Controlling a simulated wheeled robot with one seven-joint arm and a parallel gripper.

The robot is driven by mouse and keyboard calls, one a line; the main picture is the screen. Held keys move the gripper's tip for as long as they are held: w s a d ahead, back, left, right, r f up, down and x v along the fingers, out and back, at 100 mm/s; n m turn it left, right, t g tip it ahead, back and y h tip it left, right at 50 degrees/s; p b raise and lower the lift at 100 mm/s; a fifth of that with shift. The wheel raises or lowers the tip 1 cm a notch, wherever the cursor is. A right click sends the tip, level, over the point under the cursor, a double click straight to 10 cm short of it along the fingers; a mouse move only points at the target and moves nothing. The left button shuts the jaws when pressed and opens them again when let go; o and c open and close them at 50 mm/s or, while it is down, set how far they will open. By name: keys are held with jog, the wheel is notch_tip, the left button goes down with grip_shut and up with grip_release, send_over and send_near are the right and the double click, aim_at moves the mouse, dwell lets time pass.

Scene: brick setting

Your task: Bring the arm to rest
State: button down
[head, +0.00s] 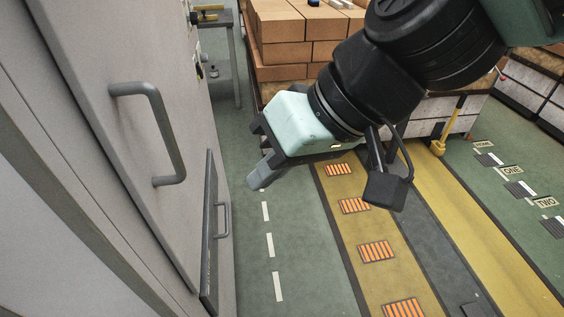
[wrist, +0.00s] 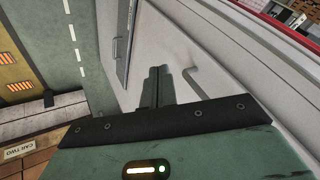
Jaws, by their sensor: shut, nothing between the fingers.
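My gripper (head: 262,172) hangs in the middle of the head view, in front of the grey cabinet and above the green floor. Its fingers are together and hold nothing. In the wrist view my gripper (wrist: 158,72) also shows shut, with its two fingers side by side and the cabinet face behind them. My arm reaches in from the upper right of the head view.
The grey cabinet (head: 95,130) fills the left, with a large handle (head: 160,135) and a smaller panel handle (head: 222,220). Stacked brown bricks (head: 283,55) stand behind my arm. The floor (head: 300,255) below is clear, with a yellow lane (head: 375,275).

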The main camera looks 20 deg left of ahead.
jog(key=shift+s+v, duration=0.15)
jog(key=shift+v, duration=0.5)
jog(key=shift+s+v, duration=0.15)
jog(key=shift+v, duration=0.55)
jog(key=s+d+f+m+h, duration=0.1)
jog(key=d+f+h, duration=0.2)
jog(key=d, duration=0.8)
jog(key=s+d+f+m+h, duration=0.1)
jog(key=d+f+h, duration=0.2)
jog(key=d+f, duration=0.4)
jog(key=d, duration=0.4)
jog(key=shift+s+f+m+t+h, duration=0.2)
jog(key=shift+f+m+t+h, duration=0.1)
jog(key=shift+f+t+h, duration=0.1)
jog(key=shift+a, duration=0.15)
